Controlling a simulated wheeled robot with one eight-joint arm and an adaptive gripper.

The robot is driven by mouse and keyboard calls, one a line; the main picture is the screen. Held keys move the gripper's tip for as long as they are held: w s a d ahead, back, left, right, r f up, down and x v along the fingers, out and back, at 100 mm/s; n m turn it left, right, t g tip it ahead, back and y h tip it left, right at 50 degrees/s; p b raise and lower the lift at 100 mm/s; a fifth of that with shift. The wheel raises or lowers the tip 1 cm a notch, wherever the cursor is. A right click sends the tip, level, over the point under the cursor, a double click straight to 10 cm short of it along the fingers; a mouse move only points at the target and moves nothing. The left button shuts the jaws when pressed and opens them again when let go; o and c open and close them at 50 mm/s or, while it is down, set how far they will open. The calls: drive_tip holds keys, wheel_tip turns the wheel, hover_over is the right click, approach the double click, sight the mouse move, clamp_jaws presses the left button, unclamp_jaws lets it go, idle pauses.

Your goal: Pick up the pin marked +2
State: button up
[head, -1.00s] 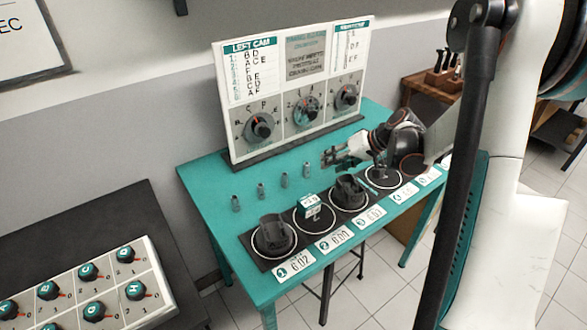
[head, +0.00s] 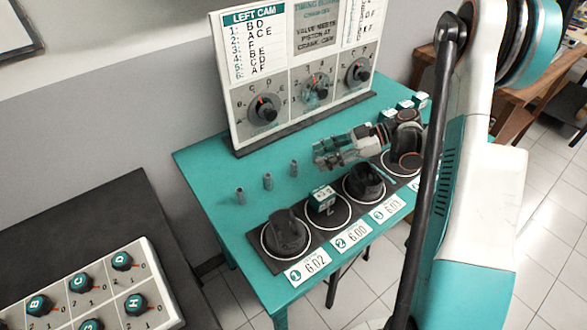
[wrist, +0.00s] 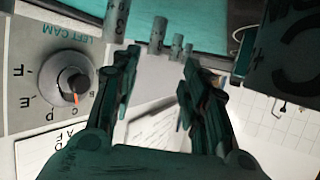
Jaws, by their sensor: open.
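Three small grey pins stand upright in a row on the teal table: a left pin (head: 240,195), a middle pin (head: 267,181) and a right pin (head: 293,168). Their markings are too small to read in the head view. In the wrist view a near pin (wrist: 116,20) shows a mark like a 3, with several more behind it, including one pin (wrist: 158,35) beyond the finger gap. I cannot make out which is marked +2. My gripper (head: 320,155) is open and empty, at the right end of the row; it also shows in the wrist view (wrist: 159,68).
A white dial panel (head: 300,75) stands behind the pins. In front is a dark strip (head: 308,240) with ringed places, dark cylinders (head: 285,235) and a green-white block (head: 322,198). Small teal blocks (head: 405,105) sit at the back right. The table's left part is clear.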

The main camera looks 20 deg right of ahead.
sight(296, 162)
drive_tip(key=x, duration=0.4)
drive_tip(key=shift+b, duration=0.35)
drive_tip(key=shift+w+b+x, duration=0.2)
drive_tip(key=shift+b+x, duration=0.35)
drive_tip(key=shift+x, duration=0.85)
drive_tip(key=shift+w+b+x, duration=0.25)
drive_tip(key=shift+b+x, duration=0.3)
drive_tip(key=shift+x, duration=0.85)
drive_tip(key=shift+r, duration=0.15)
drive_tip(key=shift+c, duration=0.2)
clamp_jaws()
